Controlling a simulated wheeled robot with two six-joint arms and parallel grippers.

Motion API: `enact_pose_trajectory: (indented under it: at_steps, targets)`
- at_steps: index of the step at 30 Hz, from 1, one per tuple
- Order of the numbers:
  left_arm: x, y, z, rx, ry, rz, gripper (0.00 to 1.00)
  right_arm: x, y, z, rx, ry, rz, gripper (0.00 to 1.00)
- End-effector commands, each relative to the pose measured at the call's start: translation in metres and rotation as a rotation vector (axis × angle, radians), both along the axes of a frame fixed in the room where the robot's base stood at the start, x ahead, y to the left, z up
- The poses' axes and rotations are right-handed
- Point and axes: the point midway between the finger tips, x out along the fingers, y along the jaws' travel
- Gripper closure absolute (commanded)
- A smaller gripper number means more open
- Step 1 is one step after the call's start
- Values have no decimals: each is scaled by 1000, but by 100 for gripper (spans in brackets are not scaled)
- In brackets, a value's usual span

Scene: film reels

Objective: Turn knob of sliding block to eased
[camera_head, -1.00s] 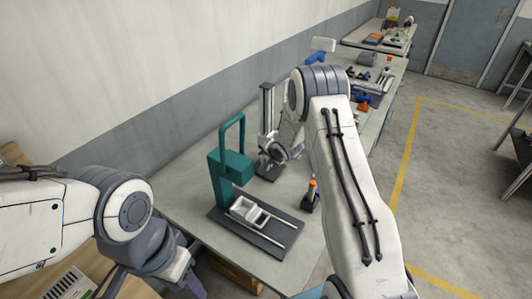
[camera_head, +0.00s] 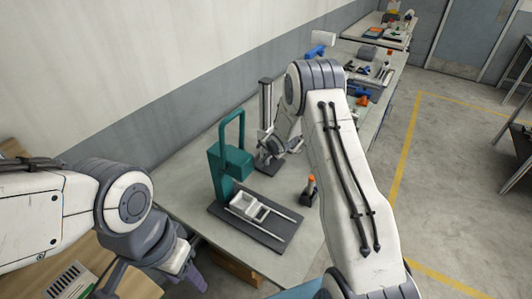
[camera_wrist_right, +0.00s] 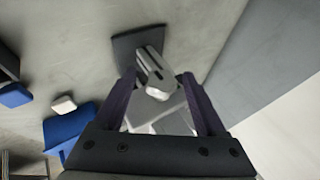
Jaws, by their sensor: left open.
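The sliding block stand has a dark base (camera_head: 268,165) and an upright grey rail (camera_head: 265,102) on the bench. In the right wrist view I see a dark base plate (camera_wrist_right: 128,43) and a slotted grey post (camera_wrist_right: 150,62), with a pale grey part behind and between my fingers. My right gripper (camera_wrist_right: 158,76) has its fingers spread to either side of these parts, with no clear contact. In the head view the right hand is beside the stand, partly hidden by my forearm. My left gripper (camera_head: 190,282) is open at the lower left, away from the stand. I cannot make out the knob.
A teal stand (camera_head: 224,160) with a white tray (camera_head: 248,206) on rails is in front of the sliding block. A small dark holder with an orange top (camera_head: 311,182) stands to its right. More benches lie behind. Blue and white objects (camera_wrist_right: 65,128) show left in the wrist view.

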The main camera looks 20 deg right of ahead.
Motion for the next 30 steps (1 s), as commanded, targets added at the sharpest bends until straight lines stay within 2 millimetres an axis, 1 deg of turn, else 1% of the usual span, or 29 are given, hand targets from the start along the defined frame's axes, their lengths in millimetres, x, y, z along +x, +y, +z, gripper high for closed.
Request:
enact_pose_trajectory:
  at_steps: [5, 8, 14, 15, 21, 25, 30]
  targets:
    - [0, 0, -2, 0, 0, 0, 50, -2, 0, 5, 0, -3, 1, 27]
    - [0, 0, -5, 0, 0, 1, 50, -10, 0, 13, -1, -4, 1, 27]
    - [0, 0, -11, 0, 0, 2, 50, -34, -1, 42, -1, -4, 0, 27]
    - [0, 0, -11, 0, 0, 2, 50, -39, -1, 49, -1, -4, 0, 27]
    - [0, 0, -10, 0, 0, 2, 50, -59, -2, 73, -1, -2, -1, 27]
    - [0, 0, -10, 0, 0, 2, 50, -66, -2, 79, 0, 0, -1, 27]
    - [0, 0, -10, 0, 0, 2, 50, -68, -2, 80, 0, 1, 0, 27]
